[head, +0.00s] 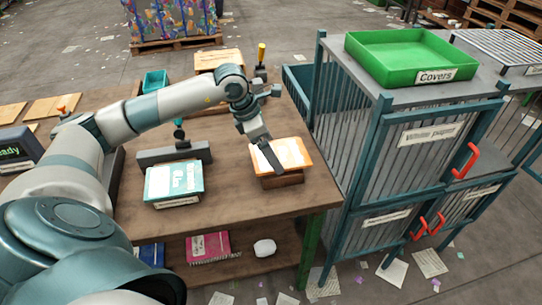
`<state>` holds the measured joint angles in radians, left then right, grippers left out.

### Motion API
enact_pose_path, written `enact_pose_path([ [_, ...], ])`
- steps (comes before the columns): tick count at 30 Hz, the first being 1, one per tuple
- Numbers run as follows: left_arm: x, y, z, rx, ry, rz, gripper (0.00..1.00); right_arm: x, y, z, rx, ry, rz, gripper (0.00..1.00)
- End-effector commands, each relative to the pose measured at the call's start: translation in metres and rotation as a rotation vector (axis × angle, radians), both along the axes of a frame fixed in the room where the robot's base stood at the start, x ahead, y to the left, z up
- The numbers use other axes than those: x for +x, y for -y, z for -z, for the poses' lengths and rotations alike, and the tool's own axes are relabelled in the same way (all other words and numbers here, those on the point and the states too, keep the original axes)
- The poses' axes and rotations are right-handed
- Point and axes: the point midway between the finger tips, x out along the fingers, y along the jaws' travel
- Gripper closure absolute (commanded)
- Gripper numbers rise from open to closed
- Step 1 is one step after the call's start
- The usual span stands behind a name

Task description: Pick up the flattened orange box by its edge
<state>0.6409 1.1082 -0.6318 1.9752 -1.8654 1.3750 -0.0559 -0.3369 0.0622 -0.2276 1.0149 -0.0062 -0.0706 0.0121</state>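The flattened orange box (293,153) has an orange rim and a pale top. It lies on a brown block or stack (283,180) near the right end of the wooden table. My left gripper (271,162) points down at the left part of the box, its dark fingers overlapping it in the head view. I cannot tell whether the fingers touch the box or whether they are open or shut. My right gripper is not in view.
A teal book or box stack (174,181) and a grey holder (160,154) stand left of the box. A barred cabinet (345,130) with a green "Covers" tray (399,49) on top stands close to the table's right end. The table front between stacks is clear.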

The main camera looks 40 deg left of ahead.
Motion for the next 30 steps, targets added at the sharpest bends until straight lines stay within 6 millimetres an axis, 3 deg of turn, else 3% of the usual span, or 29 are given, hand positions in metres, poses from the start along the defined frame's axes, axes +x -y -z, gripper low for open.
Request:
enact_pose_path([
  [2, 0.001, 0.000, -0.012, 0.001, 0.006, 0.000, 0.28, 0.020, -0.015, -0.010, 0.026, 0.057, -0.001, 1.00],
  [6, -0.002, 0.028, -0.027, -0.001, 0.007, 0.007, 0.28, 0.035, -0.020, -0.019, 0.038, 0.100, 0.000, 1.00],
  [18, -0.010, 0.098, -0.071, -0.001, 0.004, 0.005, 0.28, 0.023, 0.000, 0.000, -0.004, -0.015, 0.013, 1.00],
  [24, -0.013, 0.113, -0.080, 0.000, 0.001, 0.002, 0.28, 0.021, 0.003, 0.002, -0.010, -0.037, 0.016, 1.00],
  [30, -0.013, 0.116, -0.082, 0.001, 0.001, 0.001, 0.28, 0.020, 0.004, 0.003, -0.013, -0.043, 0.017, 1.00],
])
